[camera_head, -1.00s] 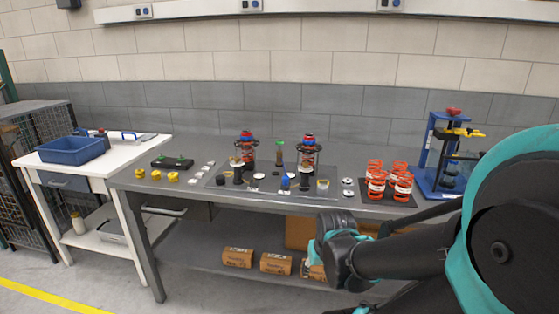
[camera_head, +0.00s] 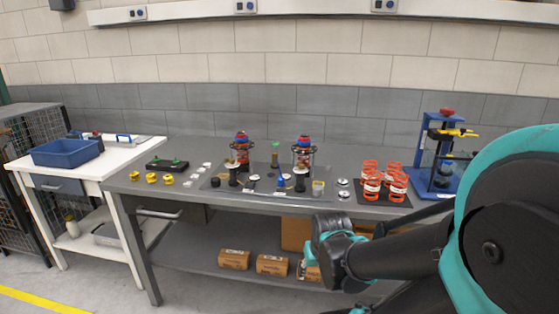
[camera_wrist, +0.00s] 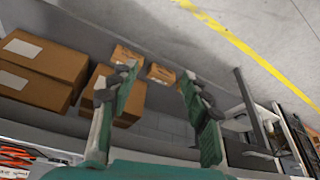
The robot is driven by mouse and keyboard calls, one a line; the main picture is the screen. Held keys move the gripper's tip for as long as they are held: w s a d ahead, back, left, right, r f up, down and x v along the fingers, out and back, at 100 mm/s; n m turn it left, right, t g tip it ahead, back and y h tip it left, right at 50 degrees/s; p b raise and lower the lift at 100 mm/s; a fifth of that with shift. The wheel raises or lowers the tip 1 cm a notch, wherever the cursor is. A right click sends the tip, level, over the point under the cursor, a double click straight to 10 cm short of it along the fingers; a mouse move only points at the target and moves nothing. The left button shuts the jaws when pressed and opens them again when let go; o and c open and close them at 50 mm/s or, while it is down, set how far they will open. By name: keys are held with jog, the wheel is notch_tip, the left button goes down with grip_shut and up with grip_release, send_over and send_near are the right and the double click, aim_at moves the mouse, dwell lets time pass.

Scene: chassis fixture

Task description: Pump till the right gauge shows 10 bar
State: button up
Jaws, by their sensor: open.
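Two upright spring units with red and blue tops, a left one (camera_head: 241,150) and a right one (camera_head: 303,152), stand at the back of a clear fixture plate (camera_head: 222,183) on the grey bench. Small black, white and blue parts stand in front of them; I cannot tell which is a gauge or a pump, and no reading is legible. My gripper (camera_wrist: 158,75) is open and empty in the wrist view, its two fingers apart, with cardboard boxes and floor beyond.
Orange springs (camera_head: 371,187) stand on a dark mat at the bench's right, beside a blue press (camera_head: 433,160). Yellow parts (camera_head: 151,178) lie at the left. Cardboard boxes (camera_head: 272,265) sit on the lower shelf. A white table (camera_head: 120,155) with a blue bin (camera_head: 66,153) stands left.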

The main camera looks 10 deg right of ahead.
grip_shut()
dwell(1.4)
